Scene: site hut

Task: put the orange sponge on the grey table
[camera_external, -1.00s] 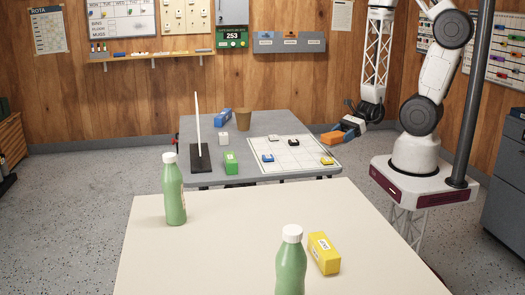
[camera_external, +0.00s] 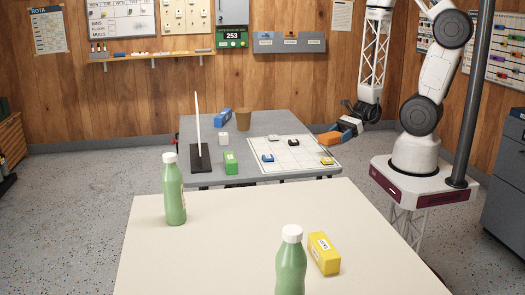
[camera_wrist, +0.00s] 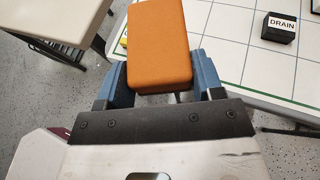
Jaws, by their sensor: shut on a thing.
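The orange sponge (camera_wrist: 158,45) is held between the blue fingers of my gripper (camera_wrist: 160,80) in the wrist view. In the external view the sponge (camera_external: 330,138) and my gripper (camera_external: 347,127) are at the right edge of the grey table (camera_external: 264,118). My gripper is shut on the sponge. In the wrist view the sponge appears over the edge of the white gridded board that lies on the grey table. How high it is above the table I cannot tell.
The gridded board (camera_external: 294,154) bears several small blocks, including a black one marked DRAIN (camera_wrist: 279,28). A brown cup (camera_external: 243,120), green block (camera_external: 231,163) and upright white post (camera_external: 197,125) stand on the grey table. A cream table (camera_external: 235,235) with two green bottles is in front.

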